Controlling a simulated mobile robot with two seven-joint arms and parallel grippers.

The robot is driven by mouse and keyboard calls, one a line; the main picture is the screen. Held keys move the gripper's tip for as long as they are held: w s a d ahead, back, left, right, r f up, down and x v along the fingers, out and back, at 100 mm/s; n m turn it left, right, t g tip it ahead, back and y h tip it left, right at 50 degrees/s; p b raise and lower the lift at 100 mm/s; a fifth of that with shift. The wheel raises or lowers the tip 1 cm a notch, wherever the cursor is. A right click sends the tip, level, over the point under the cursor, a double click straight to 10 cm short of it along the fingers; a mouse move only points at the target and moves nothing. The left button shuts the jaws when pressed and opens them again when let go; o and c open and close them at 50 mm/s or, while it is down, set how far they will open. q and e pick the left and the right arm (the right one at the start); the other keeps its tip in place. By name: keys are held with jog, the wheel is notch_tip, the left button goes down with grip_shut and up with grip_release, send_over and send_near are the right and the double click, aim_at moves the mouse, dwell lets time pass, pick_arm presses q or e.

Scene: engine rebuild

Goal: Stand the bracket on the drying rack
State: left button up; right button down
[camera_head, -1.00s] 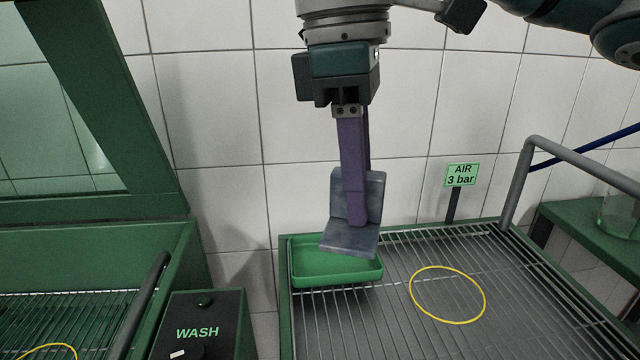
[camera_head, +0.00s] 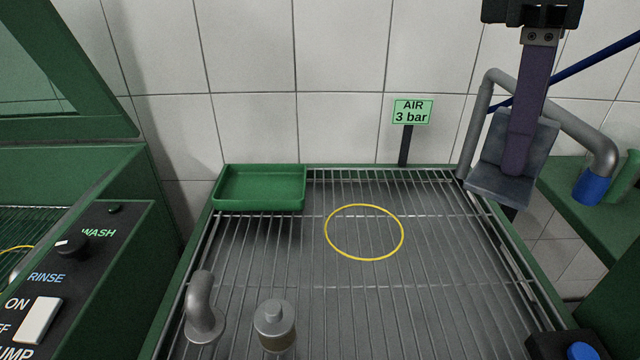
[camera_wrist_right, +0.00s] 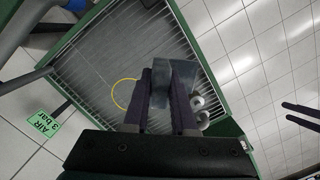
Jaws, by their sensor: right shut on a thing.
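The bracket (camera_head: 512,165) is a grey-blue L-shaped piece. My right gripper (camera_head: 522,160) is shut on its upright plate and holds it in the air at the right of the head view, over the rack's right edge or just beyond it. In the right wrist view the bracket (camera_wrist_right: 185,76) shows between the fingers of my right gripper (camera_wrist_right: 165,85). The drying rack (camera_head: 400,300) is a wire grid in a green frame. A yellow ring (camera_head: 364,232) marks a bare spot on it.
A green tray (camera_head: 260,188) sits at the rack's back left. A bent grey pipe (camera_head: 203,308) and a metal cylinder (camera_head: 274,325) stand at the front left. The AIR sign (camera_head: 412,112) is behind. A grey pipe with a blue tip (camera_head: 592,187) is close to the bracket.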

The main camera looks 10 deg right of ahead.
notch_tip(320, 180, down, 5)
jog(key=d+m+b, duration=0.1)
jog(key=d+b, duration=0.1)
jog(key=b, duration=0.7)
send_over(453, 326)
notch_tip(453, 326, down, 5)
notch_tip(453, 326, down, 10)
jog(key=shift+w+a+b, duration=0.1)
jog(key=shift+w+b, duration=0.05)
jog(key=shift+b, duration=0.5)
notch_tip(453, 326, down, 4)
jog(key=shift+f+b, duration=0.1)
jog(key=shift+b, duration=0.4)
jog(key=shift+f, duration=0.4)
jog(key=c, duration=0.7)
grip_release()
jog(key=shift+f, duration=0.1)
